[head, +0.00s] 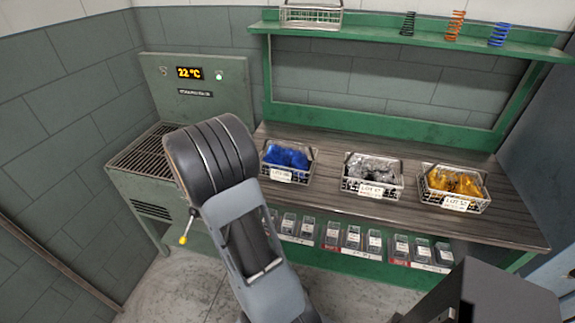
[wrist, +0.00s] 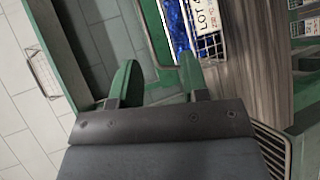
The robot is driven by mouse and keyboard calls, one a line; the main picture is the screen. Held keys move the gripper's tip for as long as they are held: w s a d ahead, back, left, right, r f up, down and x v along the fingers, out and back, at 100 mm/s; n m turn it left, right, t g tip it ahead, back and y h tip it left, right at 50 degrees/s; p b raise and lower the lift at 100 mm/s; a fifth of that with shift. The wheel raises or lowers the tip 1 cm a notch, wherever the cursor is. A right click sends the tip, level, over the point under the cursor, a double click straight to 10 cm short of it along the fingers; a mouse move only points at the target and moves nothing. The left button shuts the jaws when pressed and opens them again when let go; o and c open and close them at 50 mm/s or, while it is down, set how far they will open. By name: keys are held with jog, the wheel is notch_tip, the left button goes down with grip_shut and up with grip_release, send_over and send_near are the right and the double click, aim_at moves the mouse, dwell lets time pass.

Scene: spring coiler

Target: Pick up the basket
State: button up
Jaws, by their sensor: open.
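Several wire baskets are in the head view, and I cannot tell which one the task means. An empty wire basket (head: 311,17) stands on the upper shelf; it also shows at the left of the wrist view (wrist: 42,78). On the bench are a basket with blue contents (head: 288,162), one with silver contents (head: 372,177) and one with yellow contents (head: 453,188), each with a white lot label. My gripper (wrist: 157,74) is open and empty, its green fingers apart. The blue-filled basket (wrist: 207,47) appears beyond the right finger. My arm hides the gripper in the head view.
A green shelf (head: 390,30) holds black, orange and blue springs. The wooden bench (head: 330,195) has clear room between baskets. Small clear bins (head: 352,238) line a lower rail. A grated machine (head: 135,155) with a 22 °C display stands at left.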

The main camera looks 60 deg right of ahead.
jog(key=w+d+f+h, duration=0.2)
jog(key=d+f+h, duration=0.15)
jog(key=d, duration=0.35)
jog(key=p, duration=0.1)
send_near(286, 142)
jog(key=shift+n+h, duration=0.3)
jog(key=shift+h, duration=0.05)
jog(key=x, duration=0.4)
jog(key=shift+f, duration=0.4)
jog(key=shift+p+x, duration=1.1)
jog(key=shift+x, duration=2.25)
jog(key=shift+s, duration=0.1)
grip_shut()
